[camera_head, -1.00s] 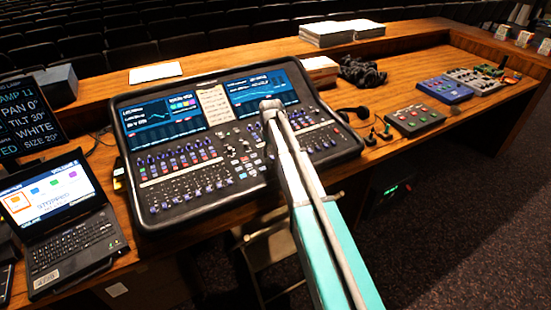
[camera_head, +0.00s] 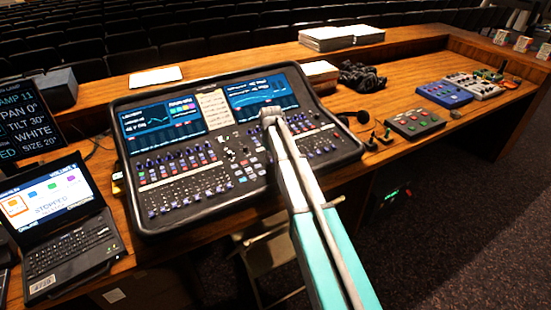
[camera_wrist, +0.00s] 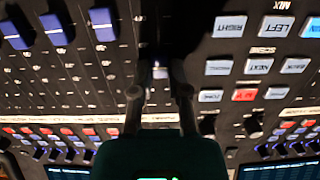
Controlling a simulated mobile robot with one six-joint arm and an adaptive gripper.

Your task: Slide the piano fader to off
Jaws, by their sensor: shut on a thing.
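The mixing console (camera_head: 250,205) lies tilted on the wooden desk, with lit screens along its top and rows of knobs and faders below. In the wrist view my gripper (camera_wrist: 160,85) reaches down to the panel, its two dark fingers shut on a small pale fader cap (camera_wrist: 160,71). Most of that cap is hidden between the fingers, and I cannot read a piano label. Blue fader caps (camera_wrist: 54,29) stand in a row to its left, beside printed scale marks. In the head view my arm covers the fingertips.
Lit buttons (camera_wrist: 277,26) are close right of the fingers in the wrist view. A laptop (camera_head: 65,225) stands left of the console. A headset (camera_head: 362,75), paper stacks (camera_head: 341,37) and small control boxes (camera_head: 415,122) are at the right and back.

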